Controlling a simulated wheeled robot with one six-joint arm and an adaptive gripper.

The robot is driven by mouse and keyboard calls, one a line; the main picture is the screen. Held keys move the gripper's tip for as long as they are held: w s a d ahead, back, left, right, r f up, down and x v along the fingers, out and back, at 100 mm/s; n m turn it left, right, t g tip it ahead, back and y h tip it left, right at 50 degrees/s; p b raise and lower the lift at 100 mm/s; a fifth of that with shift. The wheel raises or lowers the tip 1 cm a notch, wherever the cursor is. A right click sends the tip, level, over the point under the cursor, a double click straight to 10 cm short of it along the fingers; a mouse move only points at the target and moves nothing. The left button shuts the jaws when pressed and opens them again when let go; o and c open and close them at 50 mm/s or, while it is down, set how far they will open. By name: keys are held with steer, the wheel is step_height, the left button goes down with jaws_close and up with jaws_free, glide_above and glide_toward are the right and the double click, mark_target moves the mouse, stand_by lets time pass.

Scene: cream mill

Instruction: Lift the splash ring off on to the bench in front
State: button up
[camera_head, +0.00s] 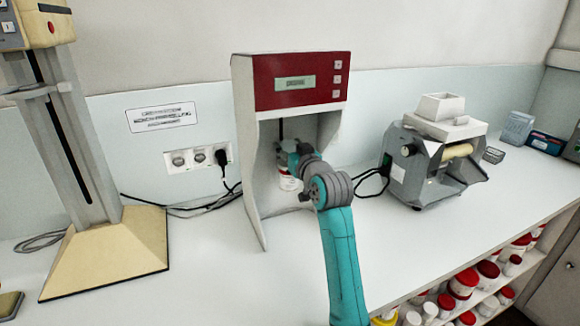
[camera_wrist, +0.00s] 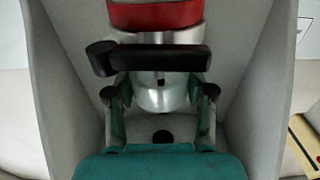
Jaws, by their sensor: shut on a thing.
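The mixing machine (camera_head: 290,80) with a red display panel stands open-fronted on the bench. A jar with a red band (camera_head: 288,183) shows partly inside its bay, behind my gripper (camera_head: 296,168). In the wrist view, the red band (camera_wrist: 155,14) is at the top, above a shiny metal round part (camera_wrist: 160,98). A dark bar (camera_wrist: 165,60) crosses in front of this metal part. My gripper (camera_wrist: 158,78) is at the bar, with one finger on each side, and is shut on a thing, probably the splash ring. The exact contact and the ring's outline are hard to make out.
Bare white bench (camera_head: 215,280) lies in front of the machine. A beige stand (camera_head: 110,250) is at left, a grey roller mill (camera_head: 435,155) at right. The machine's side walls (camera_wrist: 65,70) stand close on both sides of my gripper. Cables run behind.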

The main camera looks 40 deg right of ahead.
steer(key=shift+r, duration=0.95)
steer(key=shift+s, duration=0.1)
steer(key=v, duration=0.7)
stand_by(0.7)
